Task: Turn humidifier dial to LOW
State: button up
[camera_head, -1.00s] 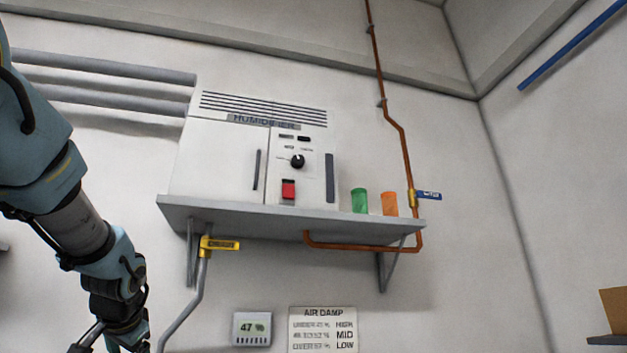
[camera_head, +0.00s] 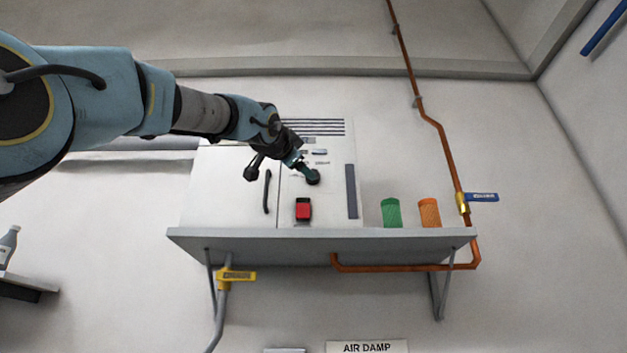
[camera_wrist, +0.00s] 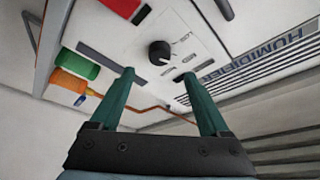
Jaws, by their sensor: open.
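The humidifier (camera_head: 230,190) is a white cabinet on a wall shelf. Its black round dial (camera_head: 313,177) is on the right-hand panel, and the dial also shows in the wrist view (camera_wrist: 160,53). My gripper (camera_head: 301,163) is in front of that panel, beside the dial in the head view and partly covering the panel. In the wrist view my gripper (camera_wrist: 158,75) has two teal fingers spread apart with nothing between the tips, and the dial is just beyond them. Small labels surround the dial; they are too small to read surely. Contact with the dial cannot be told.
A red switch (camera_head: 303,209) is below the dial, and a dark vertical bar (camera_head: 351,191) is to its right. A copper pipe (camera_head: 437,125) with a blue-handled valve runs at the right.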

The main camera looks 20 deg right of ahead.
jog(key=p+x, duration=0.6)
jog(key=x, duration=0.2)
jog(key=shift+w, duration=0.1)
grip_shut()
dwell(0.6)
